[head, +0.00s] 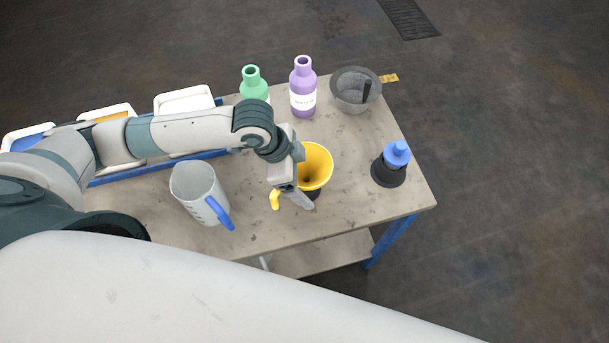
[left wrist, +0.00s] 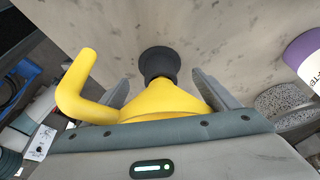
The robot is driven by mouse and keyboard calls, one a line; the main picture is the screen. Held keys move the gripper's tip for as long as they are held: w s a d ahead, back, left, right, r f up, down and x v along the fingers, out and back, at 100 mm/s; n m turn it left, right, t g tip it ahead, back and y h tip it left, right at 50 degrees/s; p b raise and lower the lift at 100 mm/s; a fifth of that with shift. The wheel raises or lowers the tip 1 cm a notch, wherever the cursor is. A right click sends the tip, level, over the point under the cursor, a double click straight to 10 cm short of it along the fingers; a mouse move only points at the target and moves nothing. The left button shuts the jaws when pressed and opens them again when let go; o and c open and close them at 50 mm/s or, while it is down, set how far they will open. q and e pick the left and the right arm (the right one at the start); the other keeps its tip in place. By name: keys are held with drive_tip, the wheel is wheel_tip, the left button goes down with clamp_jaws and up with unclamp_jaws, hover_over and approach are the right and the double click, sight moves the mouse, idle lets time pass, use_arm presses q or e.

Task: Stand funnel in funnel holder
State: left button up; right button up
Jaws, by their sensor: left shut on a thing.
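The yellow funnel (head: 317,160) is upright over the front right part of the table, wide mouth up, with a bent yellow handle at its side. My left gripper (head: 291,194) is shut on the funnel, which also lies between its fingers in the left wrist view (left wrist: 165,101). A black round holder (left wrist: 160,63) shows at the funnel's narrow end. In the head view the black holder (head: 314,195) is mostly hidden below the funnel. I cannot tell how far the spout is inside it. My right gripper is not in view.
A grey-white jug (head: 196,190) with a blue handle stands left of the gripper. Green (head: 254,85) and purple (head: 302,92) bottles and a grey bowl (head: 350,96) stand behind. A blue-topped item in a black base (head: 389,170) stands right.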

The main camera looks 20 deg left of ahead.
sight(305, 164)
use_arm(q)
drive_tip(key=shift+f, duration=0.1)
drive_tip(key=o, duration=1.2)
wheel_tip(305, 164, up, 8)
drive_tip(key=p, duration=0.8)
drive_tip(key=shift+p, duration=0.35)
idle(0.3)
